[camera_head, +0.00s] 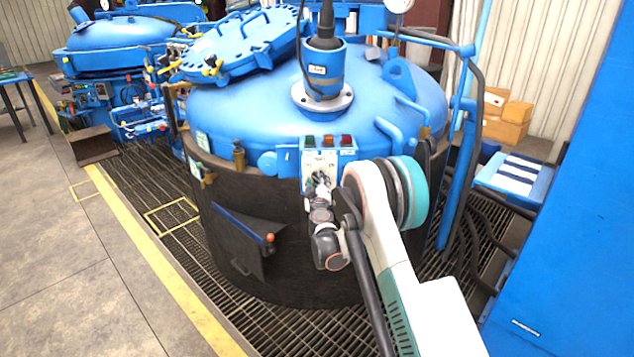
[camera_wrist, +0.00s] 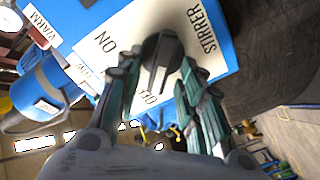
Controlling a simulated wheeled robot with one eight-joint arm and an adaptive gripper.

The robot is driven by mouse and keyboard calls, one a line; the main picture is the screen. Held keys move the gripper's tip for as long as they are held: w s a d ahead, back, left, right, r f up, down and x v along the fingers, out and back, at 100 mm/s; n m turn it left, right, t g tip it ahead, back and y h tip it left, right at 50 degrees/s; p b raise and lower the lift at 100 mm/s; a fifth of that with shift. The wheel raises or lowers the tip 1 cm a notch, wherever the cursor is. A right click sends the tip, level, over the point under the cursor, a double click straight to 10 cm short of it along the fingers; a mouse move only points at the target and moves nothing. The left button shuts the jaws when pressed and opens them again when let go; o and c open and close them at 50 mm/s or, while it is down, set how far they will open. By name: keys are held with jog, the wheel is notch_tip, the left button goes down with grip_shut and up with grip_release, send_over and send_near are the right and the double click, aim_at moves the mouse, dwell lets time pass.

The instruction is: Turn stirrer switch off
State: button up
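The stirrer switch (camera_wrist: 163,50) is a black rotary knob with a raised grip bar, on a white plate (camera_wrist: 103,42) marked ON, STIRRER and a partly hidden label that seems to read OFF. I cannot tell for certain which label the knob points to. My gripper (camera_wrist: 158,68) is open in the wrist view, with one finger on each side of the knob's bar. I cannot tell whether the fingers touch it. In the head view my gripper (camera_head: 320,180) is at the panel (camera_head: 312,162) on the furnace front and hides the switch.
The blue-domed furnace (camera_head: 240,104) fills the middle, with a dark box with an orange-red knob (camera_head: 270,238) on its lower left side. A blue rail (camera_head: 460,190) stands right of my arm. Open floor (camera_head: 60,230) lies to the left beyond the yellow line.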

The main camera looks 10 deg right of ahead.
jog(key=s+a, duration=0.1)
jog(key=s, duration=1)
jog(key=shift+s+a, duration=0.2)
jog(key=shift+a, duration=0.15)
